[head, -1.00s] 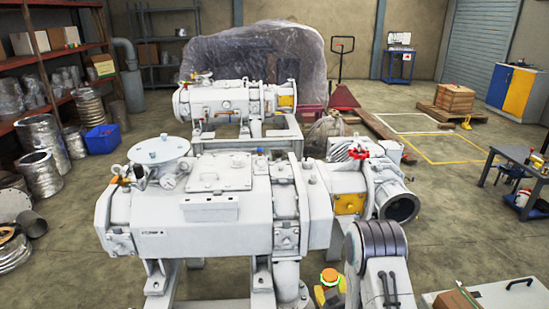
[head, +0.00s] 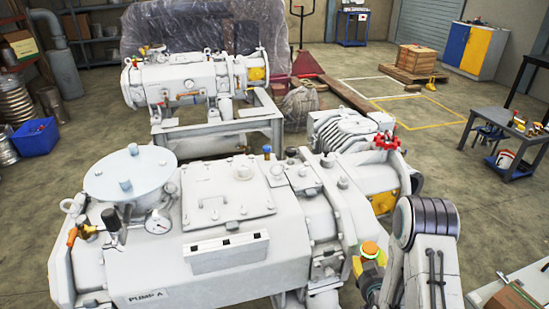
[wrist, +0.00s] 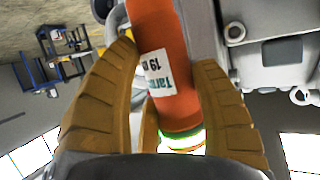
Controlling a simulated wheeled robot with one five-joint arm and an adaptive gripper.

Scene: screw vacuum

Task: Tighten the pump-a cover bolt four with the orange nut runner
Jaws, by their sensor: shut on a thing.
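Pump A (head: 280,243) is a large white machine with a "PUMP A" label, filling the front of the head view. A flat rectangular cover (head: 228,193) with small bolts lies on its top, and a round lid (head: 130,177) with blue-grey bolts is to its left. I cannot tell which bolt is number four. My gripper (wrist: 165,58) is shut on the orange nut runner (wrist: 153,28), with a brown finger on either side of its labelled body. An orange-topped part (head: 370,250) shows beside my arm, right of the pump. The tool's working end is hidden.
A second white pump (head: 195,82) stands on a frame behind. A red valve handwheel (head: 386,142) sticks up at pump A's right end. A blue bin (head: 35,137) is at left and a dark table (head: 508,135) at right. Open floor lies between pump and table.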

